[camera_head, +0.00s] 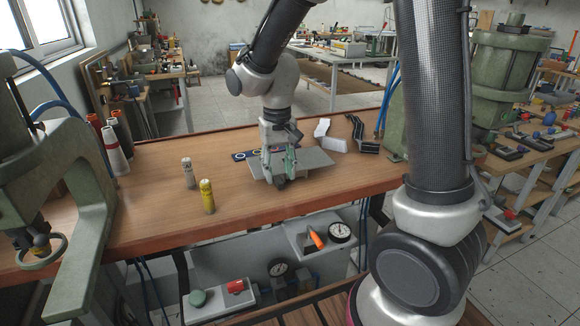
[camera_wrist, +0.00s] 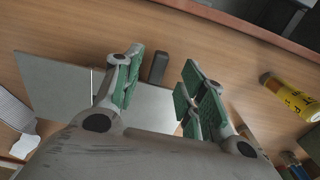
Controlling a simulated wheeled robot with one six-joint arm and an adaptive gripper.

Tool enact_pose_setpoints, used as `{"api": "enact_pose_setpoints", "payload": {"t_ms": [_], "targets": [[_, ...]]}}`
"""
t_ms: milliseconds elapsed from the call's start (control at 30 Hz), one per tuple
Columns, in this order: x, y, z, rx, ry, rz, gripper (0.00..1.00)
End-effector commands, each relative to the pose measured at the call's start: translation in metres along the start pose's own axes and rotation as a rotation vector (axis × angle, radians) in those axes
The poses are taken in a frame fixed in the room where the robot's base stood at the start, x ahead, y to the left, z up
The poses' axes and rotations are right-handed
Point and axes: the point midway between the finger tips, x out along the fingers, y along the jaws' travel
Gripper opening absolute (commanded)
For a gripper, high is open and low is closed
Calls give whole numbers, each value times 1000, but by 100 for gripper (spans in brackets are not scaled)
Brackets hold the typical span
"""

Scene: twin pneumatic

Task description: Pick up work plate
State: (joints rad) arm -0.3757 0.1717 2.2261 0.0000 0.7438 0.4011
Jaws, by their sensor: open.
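The work plate (camera_head: 318,159) is a flat grey plate lying on the wooden workbench. In the wrist view the plate (camera_wrist: 50,88) spreads to the left of my fingers and between them, with a seam or edge line across it. A small dark block (camera_wrist: 158,66) stands at its edge, between my fingertips in that view. My gripper (camera_head: 279,165) points down over the plate, its green-padded fingers spread apart. In the wrist view my gripper (camera_wrist: 162,74) is open, with the block in the gap. Whether the fingers touch anything is unclear, and my gripper hides part of the plate.
A yellow canister (camera_head: 207,196) and a beige canister (camera_head: 187,173) stand left on the workbench (camera_head: 150,215). A white piece (camera_head: 332,145) and a black bracket (camera_head: 362,135) lie to the right. Green presses (camera_head: 85,165) flank the bench.

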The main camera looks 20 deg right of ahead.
Motion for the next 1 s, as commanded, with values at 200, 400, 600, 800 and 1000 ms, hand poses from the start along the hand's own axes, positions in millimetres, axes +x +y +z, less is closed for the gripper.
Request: {"api": "enact_pose_setpoints", "payload": {"t_ms": [200, 400, 600, 800, 1000], "targets": [[33, 2, 3, 0, -2, 1, 41], [40, 2, 2, 0, 1, 0, 41], [39, 2, 2, 0, 0, 0, 25], [39, 2, 2, 0, 0, 0, 0], [39, 2, 2, 0, 1, 0, 0]]}}
